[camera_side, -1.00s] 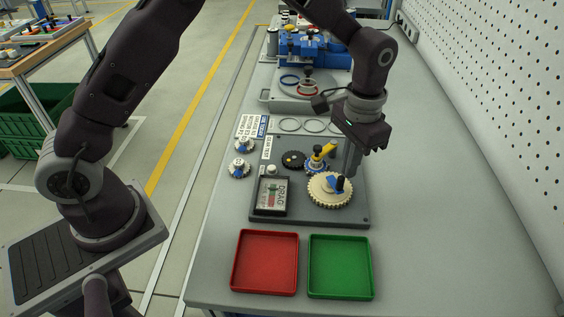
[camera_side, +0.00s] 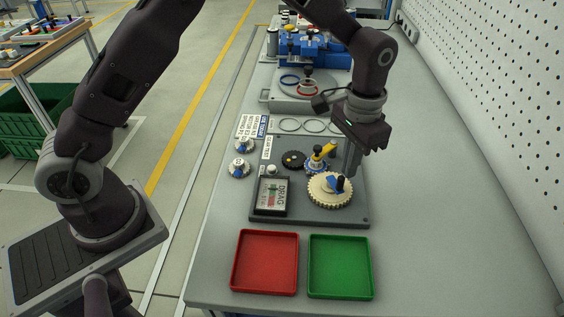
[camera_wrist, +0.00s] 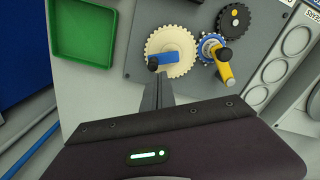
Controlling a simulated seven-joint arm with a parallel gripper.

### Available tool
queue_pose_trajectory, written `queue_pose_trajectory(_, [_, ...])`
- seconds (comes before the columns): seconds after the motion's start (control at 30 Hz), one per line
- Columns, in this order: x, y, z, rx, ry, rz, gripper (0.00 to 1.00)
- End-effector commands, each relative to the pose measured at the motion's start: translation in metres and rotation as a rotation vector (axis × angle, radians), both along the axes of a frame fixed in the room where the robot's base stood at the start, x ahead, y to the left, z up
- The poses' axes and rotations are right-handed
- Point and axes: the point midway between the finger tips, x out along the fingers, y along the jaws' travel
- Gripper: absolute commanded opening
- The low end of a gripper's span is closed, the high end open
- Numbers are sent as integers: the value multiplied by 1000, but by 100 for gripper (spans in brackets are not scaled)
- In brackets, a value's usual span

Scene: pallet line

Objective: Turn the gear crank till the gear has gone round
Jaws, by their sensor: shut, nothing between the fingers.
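The large cream gear (camera_side: 331,195) lies on the grey gear plate (camera_side: 300,215); it also shows in the wrist view (camera_wrist: 172,42). It carries a blue crank (camera_wrist: 168,58) with an upright black knob (camera_wrist: 153,64), also seen in the side view (camera_side: 341,183). A small blue gear with a yellow lever (camera_side: 319,155) stands behind it, beside a black gear (camera_side: 293,160). My gripper (camera_wrist: 157,82) is shut and empty, its fingertips close to the knob. I cannot tell whether they touch it.
A drag gauge (camera_side: 272,196) sits on the plate's left side. A red tray (camera_side: 265,290) and a green tray (camera_side: 341,293) stand in front. Two small gears (camera_side: 240,169) lie left of the plate. The bench right of the plate is clear.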

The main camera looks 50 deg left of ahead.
Motion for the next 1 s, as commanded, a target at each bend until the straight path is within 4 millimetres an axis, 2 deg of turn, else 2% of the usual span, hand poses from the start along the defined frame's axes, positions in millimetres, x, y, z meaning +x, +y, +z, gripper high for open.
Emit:
queue_pose_trajectory(0.27, [0,0,-3,0,1,0,0])
queue_pose_trajectory(1.0, [0,0,-36,1,2,-1,0])
